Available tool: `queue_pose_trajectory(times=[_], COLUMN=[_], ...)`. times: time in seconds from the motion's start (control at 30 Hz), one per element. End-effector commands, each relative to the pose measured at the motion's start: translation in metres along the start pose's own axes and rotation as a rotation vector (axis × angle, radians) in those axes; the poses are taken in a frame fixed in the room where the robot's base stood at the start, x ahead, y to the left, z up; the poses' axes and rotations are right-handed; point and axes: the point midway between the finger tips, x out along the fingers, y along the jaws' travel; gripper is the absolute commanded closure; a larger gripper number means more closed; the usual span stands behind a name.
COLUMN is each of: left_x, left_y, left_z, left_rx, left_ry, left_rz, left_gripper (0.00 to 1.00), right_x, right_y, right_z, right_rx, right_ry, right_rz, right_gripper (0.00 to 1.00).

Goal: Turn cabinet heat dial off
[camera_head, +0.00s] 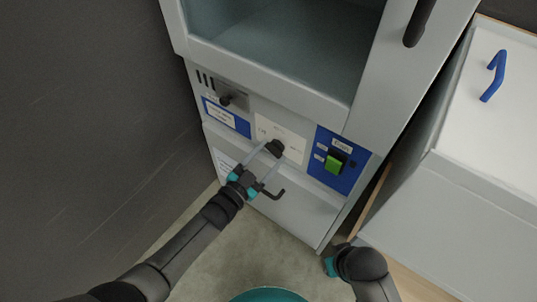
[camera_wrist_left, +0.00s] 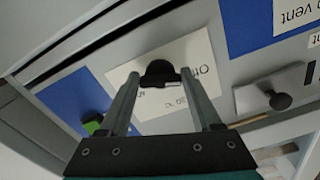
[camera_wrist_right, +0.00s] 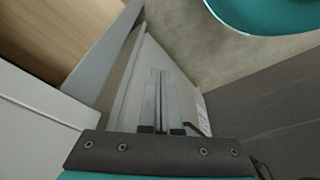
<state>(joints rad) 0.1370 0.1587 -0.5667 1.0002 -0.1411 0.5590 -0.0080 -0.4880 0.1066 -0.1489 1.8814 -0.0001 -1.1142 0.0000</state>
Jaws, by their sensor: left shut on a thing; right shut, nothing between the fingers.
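The black heat dial (camera_head: 275,147) sits on a white label plate (camera_head: 290,139) in the middle of the cabinet's (camera_head: 368,75) control panel. My left gripper (camera_head: 264,155) reaches it from the front, with its fingers on either side of the dial. In the left wrist view the dial (camera_wrist_left: 160,73) shows between the fingertips, and the gripper is shut on it. Part of the plate's lettering is hidden by the dial and fingers. My right gripper (camera_wrist_right: 164,75) is shut and empty, low in front of the cabinet; its fingers lie side by side in the right wrist view.
A green switch (camera_head: 335,162) on a blue plate is right of the dial. A black knob (camera_head: 227,99) on a slider plate is left of it. A black hook handle (camera_head: 273,193) is below. A white chest with a blue handle (camera_head: 494,75) stands at right.

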Motion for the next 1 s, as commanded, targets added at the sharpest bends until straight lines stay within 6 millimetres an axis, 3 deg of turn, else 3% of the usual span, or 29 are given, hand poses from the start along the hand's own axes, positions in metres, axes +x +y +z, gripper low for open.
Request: queue_pose_trajectory(times=[0.03, 0.3, 0.67, 1.0], left_x=[-0.001, 0.0, -0.005, -0.054], left_y=[0.0, 0.0, 0.0, 0.0], left_z=[0.001, 0.0, 0.0, -0.001], left_rx=[-0.007, -0.004, -0.002, -0.003], left_ry=[-0.001, -0.001, -0.002, -0.005], left_rz=[-0.001, -0.001, 0.0, 0.0], left_gripper=[0.34, 0.05, 0.05, 0.05], right_x=[0.0, 0.0, -0.003, 0.024], right_y=[0.0, 0.0, 0.0, 0.0], right_z=[0.0, -0.001, -0.002, 0.028], right_rx=[0.0, 0.001, 0.001, -0.002], right_ry=[0.001, 0.001, 0.005, -0.055], right_rz=[0.0, 0.0, 0.001, -0.001], right_gripper=[1.0, 1.0, 1.0, 1.0])
